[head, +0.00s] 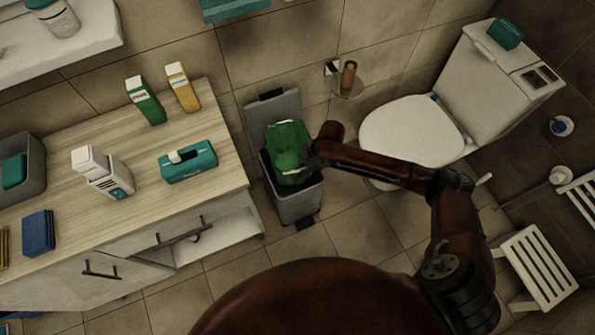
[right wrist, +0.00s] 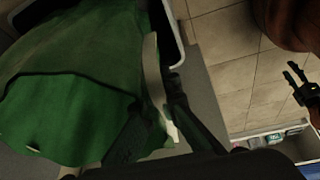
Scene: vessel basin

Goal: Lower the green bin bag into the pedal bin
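The green bin bag (head: 287,146) is bulky and stands up out of the mouth of the grey pedal bin (head: 297,205), its lower end hidden inside the rim. The bin's lid is up behind it. My right gripper (head: 313,155) is at the bag's right side. In the right wrist view, the bag (right wrist: 70,80) fills the left, and the right gripper's fingers (right wrist: 157,108) close around a pale strip at its edge. My left gripper (right wrist: 296,84) shows at the right of that view, fingers apart and empty; the head view does not show it.
A wooden-topped cabinet (head: 60,180) with boxes and a teal tissue pack (head: 188,162) stands left of the bin. A toilet (head: 410,130) and a paper holder (head: 347,82) are to the right. A white stool (head: 540,265) is at lower right. Tiled floor is clear in front.

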